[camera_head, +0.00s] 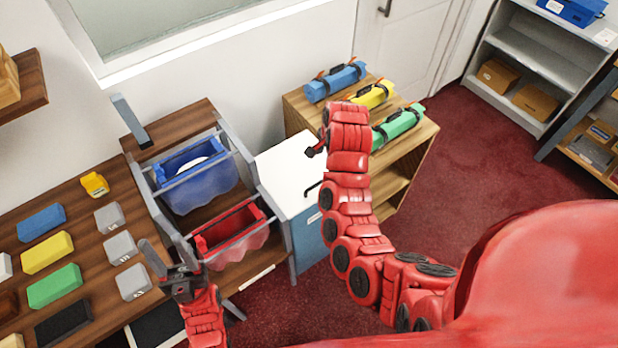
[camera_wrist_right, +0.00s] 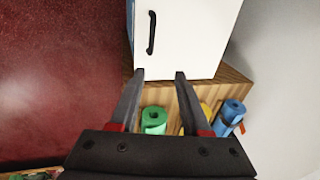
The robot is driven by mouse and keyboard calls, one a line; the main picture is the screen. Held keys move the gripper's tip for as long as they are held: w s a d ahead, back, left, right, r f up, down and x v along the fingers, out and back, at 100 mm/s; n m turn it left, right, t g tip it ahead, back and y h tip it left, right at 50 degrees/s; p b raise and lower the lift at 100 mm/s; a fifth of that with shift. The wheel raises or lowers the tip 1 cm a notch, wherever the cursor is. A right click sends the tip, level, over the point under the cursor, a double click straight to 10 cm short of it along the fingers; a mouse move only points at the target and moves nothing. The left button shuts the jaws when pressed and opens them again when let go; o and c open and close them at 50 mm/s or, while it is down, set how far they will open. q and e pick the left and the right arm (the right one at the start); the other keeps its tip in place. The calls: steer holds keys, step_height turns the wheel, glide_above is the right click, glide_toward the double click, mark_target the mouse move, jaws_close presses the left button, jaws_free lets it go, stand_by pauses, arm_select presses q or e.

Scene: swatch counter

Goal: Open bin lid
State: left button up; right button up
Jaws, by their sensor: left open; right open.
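The bin (camera_head: 308,230) has a blue front and a flat white lid (camera_head: 285,163), which is down. A black handle (camera_head: 311,188) is at the lid's front edge. In the right wrist view the lid (camera_wrist_right: 195,35) and handle (camera_wrist_right: 152,33) are ahead of the fingertips. My right gripper (camera_head: 314,149) is near the lid's far right side, apart from the handle; its fingers, seen in the wrist view (camera_wrist_right: 159,76), are spread with nothing between them. My left gripper (camera_head: 166,258) is open and empty at the counter's right edge.
A wooden shelf (camera_head: 425,145) right of the bin bears blue, yellow and green rolls (camera_head: 398,126). Left of the bin is a rack with a blue tub (camera_head: 200,185) and red tub (camera_head: 235,235). Coloured blocks (camera_head: 47,252) lie on the wooden counter.

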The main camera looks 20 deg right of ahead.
steer(key=g+b, duration=0.1)
steer(key=b, duration=0.8)
glide_toward(316, 184)
steer(key=f, duration=0.2)
steer(key=f+p, duration=0.1)
steer(key=f, duration=0.1)
steer(key=f+p, duration=0.1)
steer(key=shift+w+f, duration=0.35)
steer(key=shift+f, duration=0.05)
steer(key=shift+w+a+f, duration=0.1)
steer(key=shift+w+f, duration=0.05)
steer(key=shift+f, duration=0.4)
steer(key=shift+w+a+f, duration=0.1)
steer(key=shift+f, duration=0.4)
jaws_close()
